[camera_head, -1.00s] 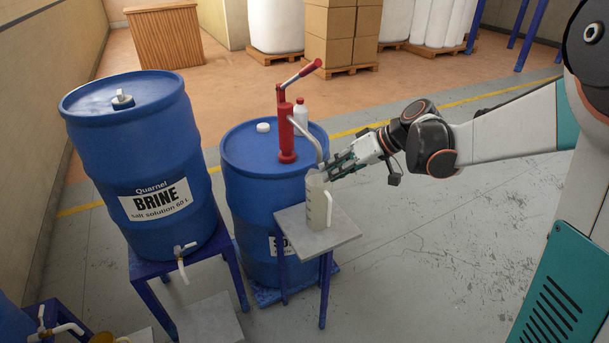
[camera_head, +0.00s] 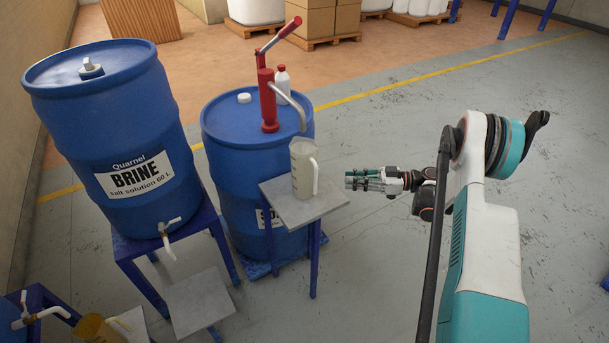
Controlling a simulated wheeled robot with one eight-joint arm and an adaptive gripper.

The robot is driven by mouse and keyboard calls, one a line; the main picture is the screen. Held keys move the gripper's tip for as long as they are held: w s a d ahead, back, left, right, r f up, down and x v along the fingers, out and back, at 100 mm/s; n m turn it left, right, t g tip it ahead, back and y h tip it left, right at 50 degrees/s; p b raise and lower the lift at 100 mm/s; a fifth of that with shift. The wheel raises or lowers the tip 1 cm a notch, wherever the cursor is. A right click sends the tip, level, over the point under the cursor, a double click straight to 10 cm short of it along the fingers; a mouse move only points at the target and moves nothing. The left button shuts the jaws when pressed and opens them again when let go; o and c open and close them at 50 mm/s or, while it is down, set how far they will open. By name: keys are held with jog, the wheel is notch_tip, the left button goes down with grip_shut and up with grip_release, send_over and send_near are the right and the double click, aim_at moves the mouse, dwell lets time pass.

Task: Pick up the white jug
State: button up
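The white jug (camera_head: 303,168) stands upright on a small grey-topped stand (camera_head: 318,208) with blue legs. It is pale and slightly see-through, with its white handle on the right side. The curved spout of a red hand pump (camera_head: 268,101) comes down close to the jug's rim. My gripper (camera_head: 348,180) is to the right of the jug, level with its lower part in the picture. Its fingers point left towards the handle and look apart, with nothing between them. A gap shows between the fingertips and the jug.
A blue drum (camera_head: 225,122) stands behind the stand, carrying the pump, a white bottle (camera_head: 282,82) and a white cap (camera_head: 244,98). A blue brine drum (camera_head: 110,125) with a tap is on the left. A yellowish jug (camera_head: 98,327) is at lower left. Floor at right is clear.

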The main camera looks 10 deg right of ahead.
notch_tip(320, 180, down, 2)
jog(key=s+n, duration=0.1)
jog(key=b, duration=0.2)
send_near(315, 185)
jog(key=w+a+f, duration=0.1)
jog(key=w+a, duration=0.1)
jog(key=a, duration=0.2)
jog(key=shift+y, duration=0.3)
jog(key=b+x, duration=0.1)
jog(key=x, duration=0.2)
jog(key=b+x, duration=0.1)
jog(key=shift+w+a+f+b, duration=0.15)
jog(key=shift+a+f+b, duration=0.15)
jog(key=shift+a+b, duration=0.05)
jog(key=shift+w+a, duration=0.15)
jog(key=shift+a, duration=0.3)
jog(key=shift+r, duration=0.1)
jog(key=shift+c, duration=0.6)
grip_shut()
jog(key=shift+r, duration=0.15)
